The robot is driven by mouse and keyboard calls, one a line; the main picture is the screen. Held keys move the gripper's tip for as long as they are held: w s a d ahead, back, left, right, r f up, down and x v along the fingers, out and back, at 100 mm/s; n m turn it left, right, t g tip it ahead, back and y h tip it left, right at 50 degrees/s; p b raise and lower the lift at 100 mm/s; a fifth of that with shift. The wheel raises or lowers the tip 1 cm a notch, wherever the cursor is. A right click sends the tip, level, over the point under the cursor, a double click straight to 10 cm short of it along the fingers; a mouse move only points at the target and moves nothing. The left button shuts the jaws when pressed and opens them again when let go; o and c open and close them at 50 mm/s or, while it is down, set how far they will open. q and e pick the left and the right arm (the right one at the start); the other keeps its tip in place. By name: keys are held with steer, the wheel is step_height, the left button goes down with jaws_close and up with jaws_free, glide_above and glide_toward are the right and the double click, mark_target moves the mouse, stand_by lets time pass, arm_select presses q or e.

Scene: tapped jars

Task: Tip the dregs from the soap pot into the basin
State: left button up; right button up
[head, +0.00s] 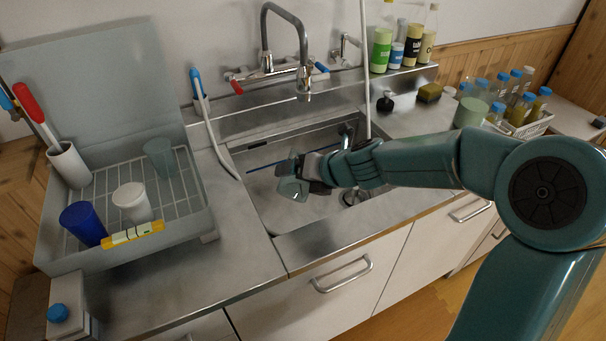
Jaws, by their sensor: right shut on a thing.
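The basin (262,205) is a steel sink sunk into the counter in the middle of the head view. My right gripper (308,173) reaches in from the right and is over the basin. It is shut on a small grey-green pot, which I take for the soap pot (291,189). The pot looks tipped over on its side above the basin, at the gripper's left. Its inside and any dregs cannot be made out. My left gripper is not in view.
A tap (303,85) arches over the back of the basin. A dish rack (185,228) with cups stands left. Bottles (382,50) line the back ledge. A sponge (429,92), a pale green jar (470,112) and a crate (535,127) of bottles stand right.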

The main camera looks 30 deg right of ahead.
step_height(320, 180, down, 4)
steer(key=b, duration=0.5)
steer(key=shift+f, duration=0.25)
step_height(320, 180, up, 3)
steer(key=m+y+p, duration=0.1)
steer(key=y+p, duration=0.1)
steer(key=p, duration=0.2)
steer(key=shift+d+f+g+p, duration=0.1)
steer(key=shift+f+g+p, duration=0.05)
steer(key=shift+g+p, duration=0.25)
steer(key=shift+m+y, duration=0.3)
steer(key=shift+m, duration=0.1)
steer(key=shift+f+b, duration=1.1)
steer(key=shift+f, duration=0.4)
steer(key=shift+r+p, duration=0.3)
steer(key=shift+p, duration=0.25)
steer(key=p, duration=0.2)
steer(key=m+y+p, duration=0.1)
steer(key=p, duration=0.1)
steer(key=shift+d+f+g, duration=0.1)
steer(key=shift+f+g, duration=0.2)
steer(key=shift+g, duration=0.1)
steer(key=shift+f+p, duration=0.1)
steer(key=shift+p, duration=0.3)
steer(key=shift+f+y, duration=0.1)
steer(key=shift+y, duration=0.2)
